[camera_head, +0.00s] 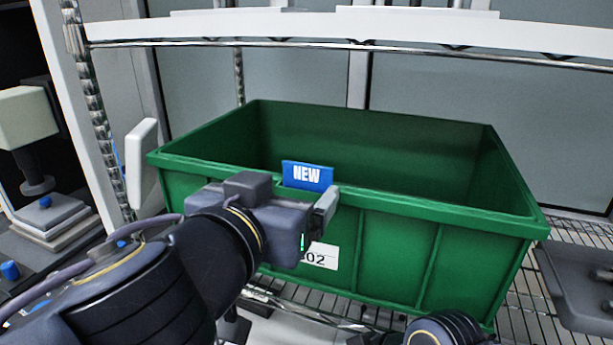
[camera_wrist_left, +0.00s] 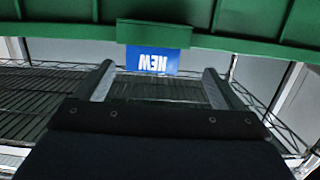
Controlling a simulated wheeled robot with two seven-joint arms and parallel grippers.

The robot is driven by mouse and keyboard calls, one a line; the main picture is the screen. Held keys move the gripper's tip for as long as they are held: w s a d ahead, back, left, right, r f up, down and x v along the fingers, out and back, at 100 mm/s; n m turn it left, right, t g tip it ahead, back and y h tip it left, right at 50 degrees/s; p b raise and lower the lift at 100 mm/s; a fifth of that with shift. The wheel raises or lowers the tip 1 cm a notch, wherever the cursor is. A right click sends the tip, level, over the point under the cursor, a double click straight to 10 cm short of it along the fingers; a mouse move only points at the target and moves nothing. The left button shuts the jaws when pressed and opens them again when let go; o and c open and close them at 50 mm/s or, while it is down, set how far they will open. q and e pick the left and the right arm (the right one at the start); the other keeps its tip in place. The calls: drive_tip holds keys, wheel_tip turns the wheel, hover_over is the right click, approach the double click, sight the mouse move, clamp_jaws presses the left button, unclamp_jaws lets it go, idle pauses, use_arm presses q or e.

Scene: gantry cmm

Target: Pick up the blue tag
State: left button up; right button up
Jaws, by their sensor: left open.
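The blue tag (camera_head: 307,176) reads "NEW" and sits upright at the near rim of a green bin (camera_head: 390,235). In the left wrist view the tag (camera_wrist_left: 152,61) appears upside down below a green piece at the bin's rim. My left gripper (camera_head: 322,205) is open and empty just in front of the bin, close to the tag. In the left wrist view its two fingers (camera_wrist_left: 158,72) stand to either side of the tag, with a gap on each side. In the head view the gripper hides part of the bin's front. My right gripper is not visible.
The bin stands on a wire shelf (camera_head: 535,270) and looks empty inside. A white label (camera_head: 322,256) is on its front, partly hidden. A shelf edge (camera_head: 400,32) runs above. A grey tray (camera_head: 580,290) is at the right. A dark arm part of mine shows at the bottom.

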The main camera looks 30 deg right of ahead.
sight(307, 174)
use_arm(q)
drive_tip(key=x, duration=0.2)
drive_tip(key=p+x, duration=0.1)
drive_tip(key=x, duration=0.2)
drive_tip(key=p+x, duration=0.1)
drive_tip(key=x, duration=0.1)
drive_tip(key=shift+s+d+r, duration=0.1)
drive_tip(key=shift+d+r, duration=0.15)
drive_tip(key=shift+d, duration=0.4)
drive_tip(key=c, duration=1)
drive_tip(key=shift+c, duration=0.2)
